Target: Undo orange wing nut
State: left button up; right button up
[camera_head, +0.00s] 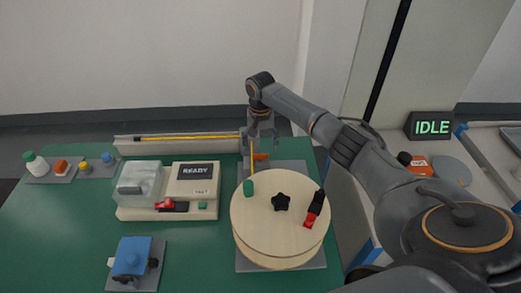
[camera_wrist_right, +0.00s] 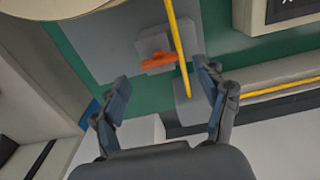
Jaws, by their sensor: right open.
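The orange wing nut (camera_wrist_right: 158,61) sits on a small grey block on a grey plate in the right wrist view. In the head view it is a small orange patch (camera_head: 261,157) just below my right gripper (camera_head: 262,137), partly hidden. My right gripper is open and empty. In the right wrist view its two fingers (camera_wrist_right: 162,76) stand on either side of the nut, short of it, and do not touch it. A yellow cable (camera_wrist_right: 177,45) runs past the nut on its right. My left gripper is not in view.
A round wooden drum (camera_head: 262,225) with a black star knob (camera_head: 281,202) stands in front of the nut. A long trough (camera_head: 180,144) holds yellow cable to the left. A machine (camera_head: 195,178) reading READY and a blue device (camera_head: 131,258) stand on the green table (camera_head: 60,225).

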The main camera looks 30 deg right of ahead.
aim_at(261, 157)
jog(key=shift+f, duration=1.8)
jog(key=c, duration=1.2)
